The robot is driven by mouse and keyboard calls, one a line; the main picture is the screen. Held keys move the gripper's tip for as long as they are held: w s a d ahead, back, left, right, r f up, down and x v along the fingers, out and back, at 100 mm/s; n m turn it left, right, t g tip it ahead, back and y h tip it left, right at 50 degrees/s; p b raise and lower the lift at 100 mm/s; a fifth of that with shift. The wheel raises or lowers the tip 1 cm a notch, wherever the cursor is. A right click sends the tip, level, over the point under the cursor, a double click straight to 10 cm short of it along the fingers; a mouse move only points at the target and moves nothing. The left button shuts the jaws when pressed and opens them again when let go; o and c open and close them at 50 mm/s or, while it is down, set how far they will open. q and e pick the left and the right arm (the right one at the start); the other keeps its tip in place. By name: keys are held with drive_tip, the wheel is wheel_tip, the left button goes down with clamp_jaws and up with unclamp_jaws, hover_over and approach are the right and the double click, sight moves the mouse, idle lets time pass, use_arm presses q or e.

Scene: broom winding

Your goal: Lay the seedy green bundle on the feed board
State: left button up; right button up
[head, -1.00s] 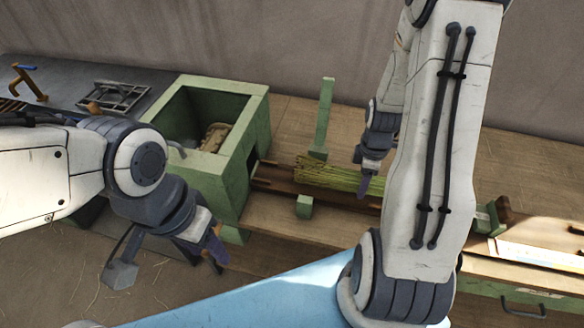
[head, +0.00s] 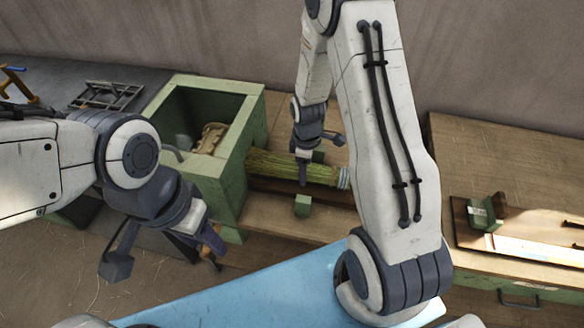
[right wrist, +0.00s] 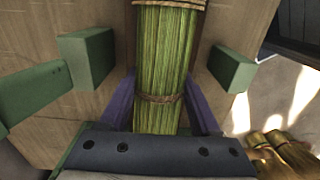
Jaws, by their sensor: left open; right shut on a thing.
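The green bundle (head: 325,174) lies lengthwise over the dark brown feed board (head: 270,187), which runs right from the green box; I cannot tell whether it rests fully on it. Its pale-banded end points right, its loose end toward the box. My right gripper (head: 303,174) is over the bundle and shut on it. In the right wrist view my purple fingers flank the bundle (right wrist: 163,65) near a twine tie. My left gripper (head: 213,248) is open and empty, in front of the box.
The open green box (head: 232,185) holds a tan bundle (head: 211,136). A small green block (head: 303,206) stands on the bench in front of the feed board. A dark tray (head: 470,236) with a green block lies at right. The wooden bench top behind it is bare.

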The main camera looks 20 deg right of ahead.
sight(292, 170)
drive_tip(key=w+a, duration=0.1)
drive_tip(key=w+a+p, duration=0.1)
drive_tip(key=a, duration=0.1)
drive_tip(key=shift+w+a, duration=0.1)
drive_tip(key=shift+a, duration=0.15)
drive_tip(key=shift+d+f, duration=0.15)
drive_tip(key=shift+f, duration=0.6)
drive_tip(key=shift+f, duration=0.2)
drive_tip(key=o, duration=1.4)
